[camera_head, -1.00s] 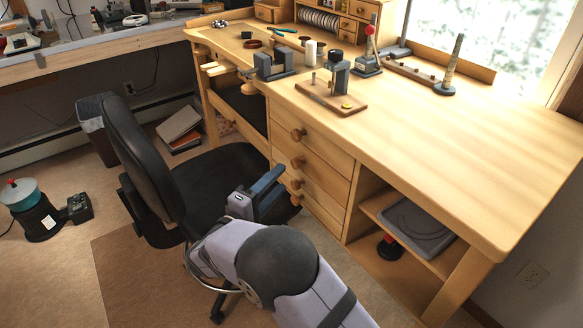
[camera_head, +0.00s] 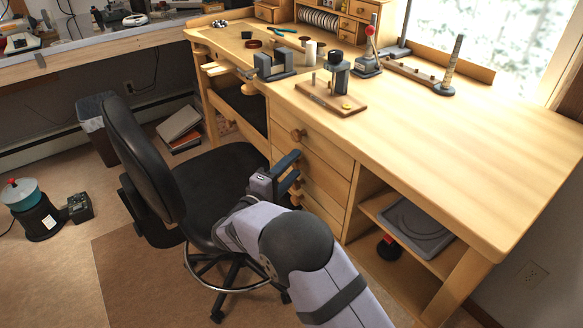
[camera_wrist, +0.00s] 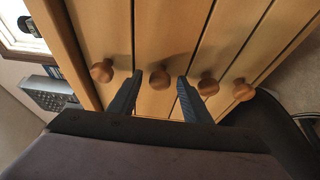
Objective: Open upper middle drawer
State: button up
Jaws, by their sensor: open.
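The wooden desk's drawer column has a stack of closed drawers with round wooden knobs. The top drawer knob (camera_head: 298,134) is clear in the head view. The lower knobs are partly hidden by my gripper (camera_head: 292,168). In the wrist view my gripper (camera_wrist: 160,78) is open. Its two dark fingers lie either side of the upper middle drawer knob (camera_wrist: 159,80), second from the left, touching neither side visibly. I cannot tell how deep the knob sits between the tips. The top drawer knob (camera_wrist: 102,70) is left of the fingers; two lower knobs (camera_wrist: 207,85) (camera_wrist: 243,90) are right.
A black office chair (camera_head: 205,165) stands close to the left of my gripper, and its seat shows at the wrist view's lower right. An open shelf with a grey tray (camera_head: 414,229) is right of the drawers. Tools stand on the desk top (camera_head: 470,130).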

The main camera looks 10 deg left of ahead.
grip_shut()
jog(key=s+a+b, duration=0.5)
jog(key=s+a, duration=1.3)
jog(key=shift+b, duration=0.4)
grip_release()
jog(key=v, duration=0.7)
jog(key=shift+s, duration=0.2)
